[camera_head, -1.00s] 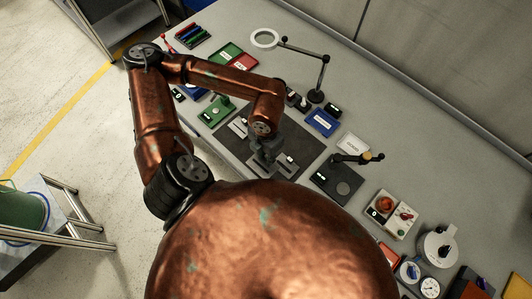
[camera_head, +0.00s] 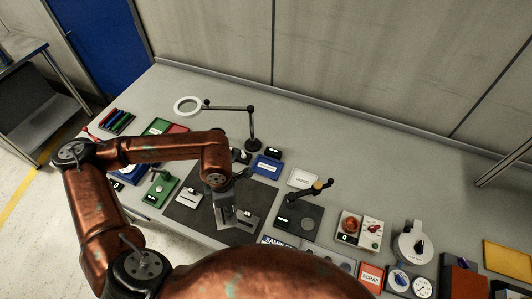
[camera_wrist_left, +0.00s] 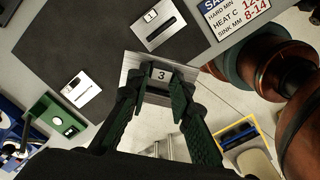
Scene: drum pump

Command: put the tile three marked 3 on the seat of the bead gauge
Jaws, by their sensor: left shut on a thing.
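The tile marked 3 (camera_wrist_left: 161,75) is a pale metal plate between the fingertips of my left gripper in the left wrist view. My left gripper (camera_wrist_left: 160,86) is shut on it, at the edge of the dark mat (camera_wrist_left: 103,50). In the head view my left gripper (camera_head: 227,217) is low over the mat, and the tile is mostly hidden by it. I cannot tell for sure which device is the bead gauge; a green device (camera_head: 160,190) and a black device with an amber-knobbed arm (camera_head: 297,218) flank the mat. My right gripper is not in view.
A tile marked 1 (camera_wrist_left: 157,24) and another slotted plate (camera_wrist_left: 82,89) lie on the mat on either side of the gripper. The rear bench is mostly clear.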

